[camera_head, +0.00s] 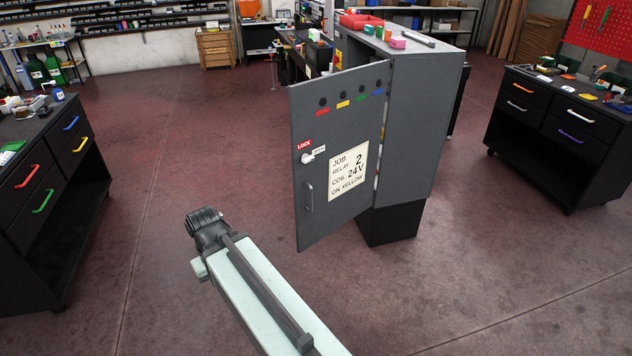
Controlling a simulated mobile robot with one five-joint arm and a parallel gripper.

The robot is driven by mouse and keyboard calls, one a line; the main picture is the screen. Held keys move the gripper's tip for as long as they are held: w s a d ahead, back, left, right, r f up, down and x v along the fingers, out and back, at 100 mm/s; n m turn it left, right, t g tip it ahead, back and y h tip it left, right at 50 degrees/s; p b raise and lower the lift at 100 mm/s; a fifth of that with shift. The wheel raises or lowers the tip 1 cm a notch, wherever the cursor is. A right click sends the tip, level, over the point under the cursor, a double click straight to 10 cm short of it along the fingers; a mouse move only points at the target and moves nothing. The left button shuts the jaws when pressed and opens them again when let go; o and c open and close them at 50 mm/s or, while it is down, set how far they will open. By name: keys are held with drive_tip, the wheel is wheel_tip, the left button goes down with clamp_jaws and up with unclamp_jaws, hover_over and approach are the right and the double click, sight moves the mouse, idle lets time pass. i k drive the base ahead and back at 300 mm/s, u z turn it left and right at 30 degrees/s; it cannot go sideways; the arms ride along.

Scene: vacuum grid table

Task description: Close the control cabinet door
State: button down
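The grey control cabinet (425,125) stands on a dark plinth right of centre. Its door (345,115) stands open, swung out to the left of the body, with its right edge near the cabinet's front edge. A grey bar handle (308,196) is near the door's free left edge. Above it is a pale knob (307,158) between a red LOCK label and a white OPEN label. A cream note (348,171) reads "JOB RELAY 2, COIL 24V ON YELLOW". My pale arm reaches up from the bottom, apart from the door. I cannot make out any gripper fingers.
Red floor is clear between my arm and the door. A black drawer unit (45,230) stands at left, another (560,130) at right. Small coloured items and a red tray (361,21) lie on the cabinet top. A workbench (292,50) stands behind.

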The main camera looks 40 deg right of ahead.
sight(337, 118)
drive_tip(key=z, duration=0.1)
drive_tip(key=i, duration=1)
drive_tip(key=u, duration=0.05)
